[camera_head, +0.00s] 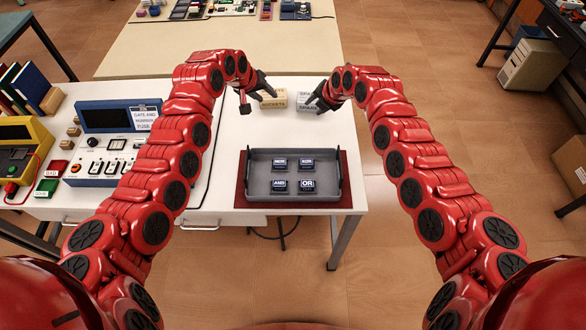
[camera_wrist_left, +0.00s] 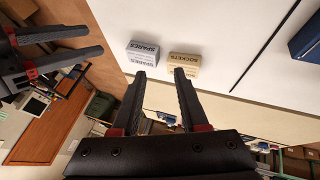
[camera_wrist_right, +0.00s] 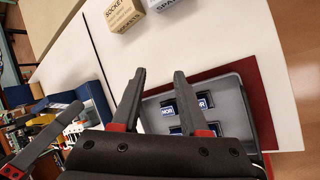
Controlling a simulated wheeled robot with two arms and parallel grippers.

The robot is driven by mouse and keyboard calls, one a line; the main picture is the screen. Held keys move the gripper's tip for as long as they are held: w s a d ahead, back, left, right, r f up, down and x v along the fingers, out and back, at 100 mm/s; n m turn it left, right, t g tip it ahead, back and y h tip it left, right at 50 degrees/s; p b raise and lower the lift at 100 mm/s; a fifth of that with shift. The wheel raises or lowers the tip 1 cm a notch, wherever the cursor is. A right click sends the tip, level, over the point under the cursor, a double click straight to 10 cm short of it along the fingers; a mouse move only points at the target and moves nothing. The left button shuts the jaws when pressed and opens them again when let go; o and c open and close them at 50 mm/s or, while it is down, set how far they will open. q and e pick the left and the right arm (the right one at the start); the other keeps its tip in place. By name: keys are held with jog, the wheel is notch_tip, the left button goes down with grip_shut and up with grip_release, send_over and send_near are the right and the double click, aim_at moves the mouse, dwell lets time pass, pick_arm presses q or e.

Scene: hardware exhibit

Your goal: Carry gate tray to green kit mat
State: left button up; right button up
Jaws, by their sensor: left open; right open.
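The gate tray (camera_head: 256,189) is a grey tray with raised sides, holding dark blocks labelled NOR, XOR, AND and OR. It lies on a dark red mat (camera_head: 348,199) at the white table's front right. It also shows in the right wrist view (camera_wrist_right: 236,92), partly hidden by my gripper. My left gripper (camera_head: 256,98) is open and empty, beyond the tray near the sockets box; its fingers also show in the left wrist view (camera_wrist_left: 160,75). My right gripper (camera_head: 315,103) is open and empty, beyond the tray near the spares box. I see no green mat in these views.
The sockets box (camera_head: 274,99) and spares box (camera_head: 305,101) stand behind the tray. A blue instrument panel (camera_head: 104,119), a yellow meter (camera_head: 22,152) and books (camera_head: 30,85) fill the table's left. A beige table (camera_head: 200,45) with electronics stands beyond; open floor lies right.

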aim_at(246, 161)
pick_arm(q)
jog(key=s+a+r+m+g+y+p, duration=0.1)
jog(key=s+a+g+y, duration=0.2)
jog(key=s, duration=0.9)
jog(key=a+g, duration=0.2)
jog(key=a, duration=0.1)
jog(key=shift+s+a+g+y, duration=0.2)
jog(key=shift+g+y, duration=0.1)
pick_arm(e)
jog(key=s+d+n+g+h, duration=0.3)
jog(key=s+d+n+g, duration=0.2)
jog(key=s+d, duration=0.3)
jog(key=s+n, duration=0.1)
jog(key=s, duration=0.3)
jog(key=shift+s+r+h, duration=0.15)
jog(key=shift+s+h, duration=0.15)
pick_arm(q)
jog(key=shift+r, duration=0.1)
